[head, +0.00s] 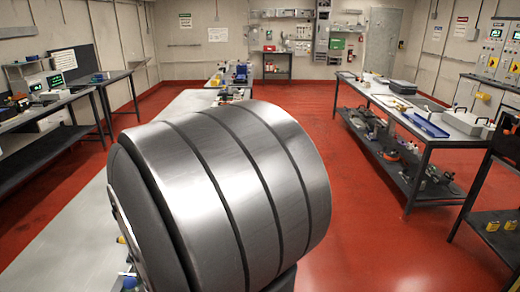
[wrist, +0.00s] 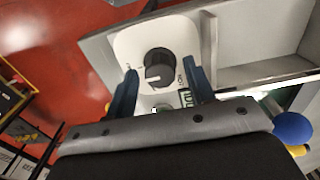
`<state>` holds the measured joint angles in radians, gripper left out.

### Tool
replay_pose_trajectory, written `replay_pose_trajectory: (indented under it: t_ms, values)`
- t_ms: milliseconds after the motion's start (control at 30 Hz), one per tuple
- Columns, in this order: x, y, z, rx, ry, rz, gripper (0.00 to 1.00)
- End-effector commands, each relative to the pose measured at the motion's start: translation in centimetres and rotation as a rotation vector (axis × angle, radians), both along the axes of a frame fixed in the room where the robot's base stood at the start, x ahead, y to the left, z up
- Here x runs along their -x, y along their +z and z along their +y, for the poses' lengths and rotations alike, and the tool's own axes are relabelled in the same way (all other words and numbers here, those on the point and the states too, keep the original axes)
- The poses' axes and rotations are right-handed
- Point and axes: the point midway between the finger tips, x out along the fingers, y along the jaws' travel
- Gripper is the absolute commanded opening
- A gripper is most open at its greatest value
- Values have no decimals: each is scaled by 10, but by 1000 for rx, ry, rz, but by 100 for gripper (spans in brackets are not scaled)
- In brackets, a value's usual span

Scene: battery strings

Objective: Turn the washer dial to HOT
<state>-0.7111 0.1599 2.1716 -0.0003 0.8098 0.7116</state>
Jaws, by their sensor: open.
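The dial (wrist: 160,60) is a round black knob with a short white mark on its face, in the wrist view. It sits on a white rounded plate (wrist: 126,44) with small dark labels around it, too small to read surely. The white mark lies toward the lower left of the knob in the picture. My gripper (wrist: 162,76) is open, with one blue finger on each side of the knob in the picture. I cannot tell whether the fingers touch it. The dial and gripper are hidden in the head view.
A pale panel with a raised ledge (wrist: 265,75) lies right of the dial. A blue ball (wrist: 293,128) is at the lower right. In the head view my arm blocks much of the near bench (head: 60,235). A loaded table (head: 455,138) stands at right; red floor (head: 360,225) lies between.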

Motion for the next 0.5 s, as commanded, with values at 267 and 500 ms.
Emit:
replay_pose_trajectory:
  t_ms: [267, 500]
  values:
    - [0, 0, 0, 0, 0, 0, 11]
    - [0, 0, 0, 0, 112, 0, 11]
